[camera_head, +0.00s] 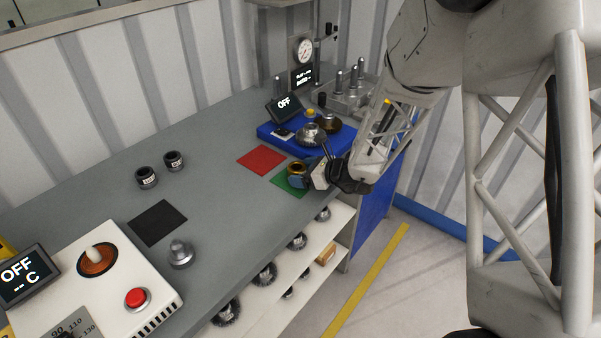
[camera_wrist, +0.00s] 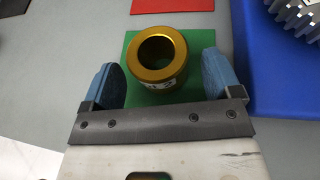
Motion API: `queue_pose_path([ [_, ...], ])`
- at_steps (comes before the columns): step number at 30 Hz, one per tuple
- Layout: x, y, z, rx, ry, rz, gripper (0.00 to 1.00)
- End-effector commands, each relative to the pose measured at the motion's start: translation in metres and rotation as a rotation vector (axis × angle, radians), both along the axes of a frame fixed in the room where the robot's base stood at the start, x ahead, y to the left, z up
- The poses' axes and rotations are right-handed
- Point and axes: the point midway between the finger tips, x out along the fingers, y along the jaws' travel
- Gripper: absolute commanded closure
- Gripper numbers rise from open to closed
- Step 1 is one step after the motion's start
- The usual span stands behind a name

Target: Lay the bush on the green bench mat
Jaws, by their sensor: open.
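The bush is a brass-coloured ring (camera_wrist: 161,57) with a round bore and dark marking on its side. It stands upright on the green bench mat (camera_wrist: 208,87), bore facing up. In the head view the bush (camera_head: 296,168) is partly hidden by my gripper, and the green mat (camera_head: 283,187) shows around it. My gripper (camera_wrist: 160,80) is open. Its two blue-padded fingers stand on either side of the bush, with a visible gap at each side. My gripper in the head view (camera_head: 308,175) is low over the mat.
A red mat (camera_head: 261,160) and a blue tray (camera_head: 268,131) with metal parts lie close by. A black mat (camera_head: 157,223), two dark rings (camera_head: 147,177) and a metal part (camera_head: 180,254) are farther left. A white unit with a red button (camera_head: 137,298) stands at front left.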

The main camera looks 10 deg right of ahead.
Motion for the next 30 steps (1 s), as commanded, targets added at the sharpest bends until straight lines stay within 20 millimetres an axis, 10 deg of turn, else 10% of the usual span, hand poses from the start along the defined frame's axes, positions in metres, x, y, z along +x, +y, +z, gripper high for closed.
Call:
queue_pose_path([
  [30,-0.056,-0.081,0.041,-0.001,-0.002,0.001,0.16],
])
